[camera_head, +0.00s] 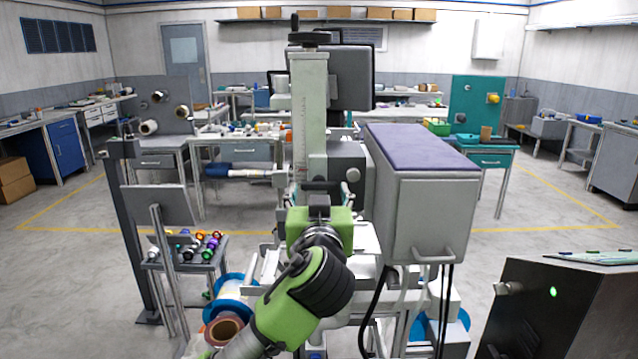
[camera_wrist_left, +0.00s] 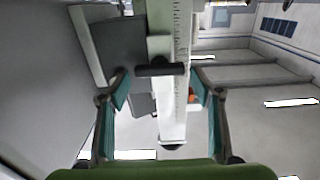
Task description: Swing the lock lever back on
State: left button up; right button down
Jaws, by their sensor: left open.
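The lock lever appears to be the short dark bar (camera_wrist_left: 160,70) on the front of the machine's upright column (camera_wrist_left: 181,40), which carries a scale. In the left wrist view it lies crosswise between the two teal-padded fingers, with a gap on each side. In the head view a dark bar (camera_head: 320,185) shows at the column's lower part, just above my gripper. My left gripper (camera_head: 319,200) is open in front of the column, and its fingers (camera_wrist_left: 160,82) stand on both sides of the lever and column. My right gripper is not in view.
A large grey box with a purple top (camera_head: 425,205) stands close at right of the column. A handwheel (camera_head: 308,38) tops the column. A small rack with colored reels (camera_head: 195,245) is at left, and a dark console (camera_head: 560,310) at lower right.

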aim_at(319, 185)
pick_arm(q)
jog(key=shift+w, duration=1.3)
jog(key=c, duration=0.8)
jog(key=shift+m+p, duration=0.3)
jog(key=shift+c, duration=0.2)
jog(key=m+p, duration=0.2)
jog(key=m, duration=0.2)
jog(key=shift+r, duration=0.1)
jog(key=m+p, duration=0.3)
jog(key=m, duration=0.2)
jog(key=m+p, duration=0.4)
jog(key=m, duration=0.1)
jog(key=shift+d, duration=0.1)
jog(key=shift+m+p, duration=1.15)
jog(key=shift+m, duration=0.45)
jog(key=shift+f, duration=0.2)
